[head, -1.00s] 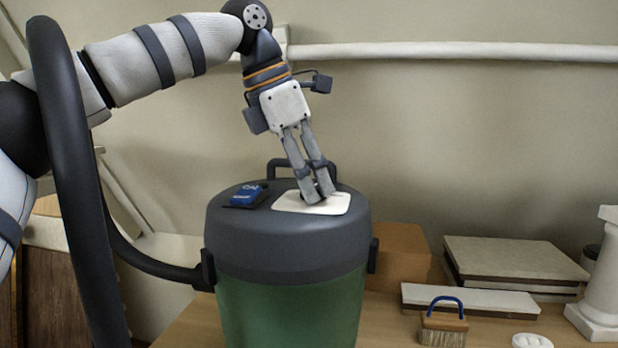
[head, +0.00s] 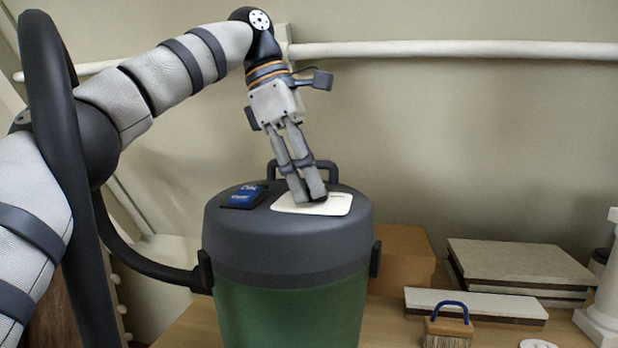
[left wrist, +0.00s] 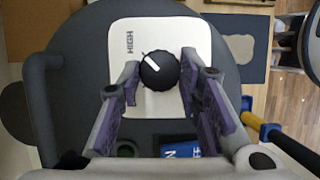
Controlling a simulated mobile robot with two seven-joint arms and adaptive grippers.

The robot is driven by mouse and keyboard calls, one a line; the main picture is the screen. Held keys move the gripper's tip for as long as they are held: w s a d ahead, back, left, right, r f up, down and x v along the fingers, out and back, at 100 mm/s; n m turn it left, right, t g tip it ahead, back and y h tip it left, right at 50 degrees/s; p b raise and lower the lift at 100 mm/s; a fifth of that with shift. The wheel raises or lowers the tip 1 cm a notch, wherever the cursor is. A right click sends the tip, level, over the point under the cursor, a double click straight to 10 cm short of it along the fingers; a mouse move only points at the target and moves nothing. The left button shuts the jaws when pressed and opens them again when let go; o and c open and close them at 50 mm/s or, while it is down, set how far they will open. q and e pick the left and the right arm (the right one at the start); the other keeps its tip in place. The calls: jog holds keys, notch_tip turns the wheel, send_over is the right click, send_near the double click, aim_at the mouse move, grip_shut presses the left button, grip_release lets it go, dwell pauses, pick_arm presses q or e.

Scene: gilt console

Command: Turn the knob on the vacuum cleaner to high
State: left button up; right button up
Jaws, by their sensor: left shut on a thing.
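The vacuum cleaner (head: 290,235) has a dark grey lid over a green drum. A white panel (head: 338,204) lies on its lid and also shows in the left wrist view (left wrist: 185,28). The black round knob (left wrist: 159,71) sits on that panel, its white pointer aimed up-left toward the printed word HIGH (left wrist: 130,42). My left gripper (head: 312,198) reaches down from above, its two fingers on either side of the knob and shut on it. My right gripper is in neither view.
A blue switch (head: 243,197) sits on the lid left of the panel. A lid handle (head: 325,168) rises behind the fingers. A black hose (head: 150,264) curves at the left. A brush (head: 448,326), boards (head: 515,264) and a white pillar (head: 603,290) stand on the table at the right.

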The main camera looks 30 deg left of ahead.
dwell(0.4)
pick_arm(q)
jog(key=o, duration=1.1)
jog(key=shift+o, duration=0.2)
jog(key=shift+a+r, duration=0.1)
jog(key=shift+r, duration=0.15)
jog(key=s+a, duration=0.1)
jog(key=a, duration=0.3)
jog(key=s+a, duration=0.1)
jog(key=a, duration=0.3)
jog(key=s+a, duration=0.1)
jog(key=a, duration=0.3)
jog(key=shift+r, duration=0.3)
